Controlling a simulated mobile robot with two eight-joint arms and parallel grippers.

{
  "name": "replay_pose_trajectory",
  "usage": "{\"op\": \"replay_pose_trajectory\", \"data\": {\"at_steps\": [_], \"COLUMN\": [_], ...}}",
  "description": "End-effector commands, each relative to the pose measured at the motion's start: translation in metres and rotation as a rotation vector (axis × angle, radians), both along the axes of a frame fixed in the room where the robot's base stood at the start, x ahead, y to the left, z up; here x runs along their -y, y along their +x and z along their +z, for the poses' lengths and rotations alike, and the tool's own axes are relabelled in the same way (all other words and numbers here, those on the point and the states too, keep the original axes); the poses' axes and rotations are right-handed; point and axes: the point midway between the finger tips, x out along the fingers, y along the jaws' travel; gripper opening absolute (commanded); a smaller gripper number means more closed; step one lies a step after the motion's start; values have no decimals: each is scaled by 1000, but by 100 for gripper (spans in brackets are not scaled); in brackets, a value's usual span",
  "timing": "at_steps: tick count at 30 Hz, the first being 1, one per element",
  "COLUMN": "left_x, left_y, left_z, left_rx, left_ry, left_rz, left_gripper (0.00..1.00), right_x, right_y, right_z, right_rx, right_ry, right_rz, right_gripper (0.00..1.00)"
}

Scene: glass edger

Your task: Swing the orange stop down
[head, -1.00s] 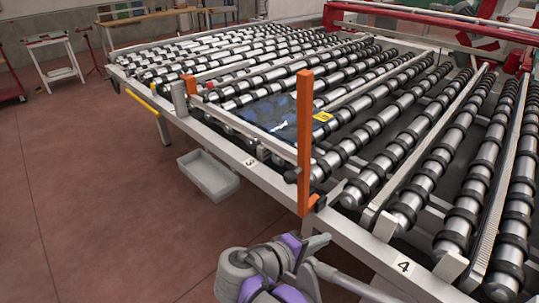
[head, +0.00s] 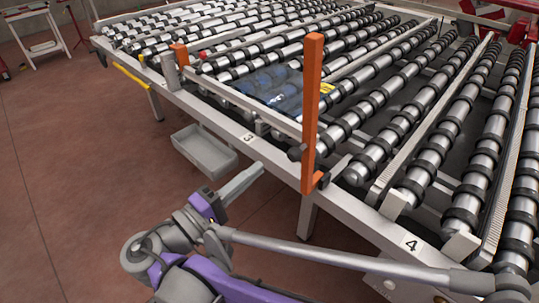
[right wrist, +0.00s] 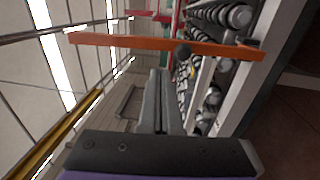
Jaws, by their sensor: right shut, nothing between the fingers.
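The orange stop (head: 311,110) is a long flat bar. It stands upright at the front rail of the roller table, between the numbers 3 and 4, and its lower end meets a dark pivot with a black knob. In the right wrist view the orange stop (right wrist: 150,43) crosses the upper part of the picture. My right gripper (head: 258,170) is shut and empty, left of the stop's lower part and in front of the rail. Its fingers (right wrist: 158,76) point toward the bar in the wrist view, with a gap between. My left gripper is not in view.
The roller table's front rail (head: 275,150) runs diagonally past my gripper. A dark blue glass pane (head: 268,85) lies on the rollers behind the stop. A grey bin (head: 205,150) hangs below the rail. A shorter orange piece (head: 180,55) stands farther left.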

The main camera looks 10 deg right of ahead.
Motion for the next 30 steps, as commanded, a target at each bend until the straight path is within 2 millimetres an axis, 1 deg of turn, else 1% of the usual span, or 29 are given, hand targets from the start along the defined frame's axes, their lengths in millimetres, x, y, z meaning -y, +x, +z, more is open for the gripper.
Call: {"op": "replay_pose_trajectory", "data": {"at_steps": [9,15,21,30], "left_x": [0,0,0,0], "left_y": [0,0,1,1], "left_z": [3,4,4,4], "left_rx": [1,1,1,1], "left_ry": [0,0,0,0], "left_rz": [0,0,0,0], "left_gripper": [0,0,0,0], "right_x": [53,83,99,102], "right_y": [39,62,76,79], "right_z": [7,11,13,14], "right_rx": [-1,-1,-1,-1], "right_ry": [-1,-1,0,1], "right_rz": [-7,-6,-3,-1], "right_gripper": [0,0,0,0]}}
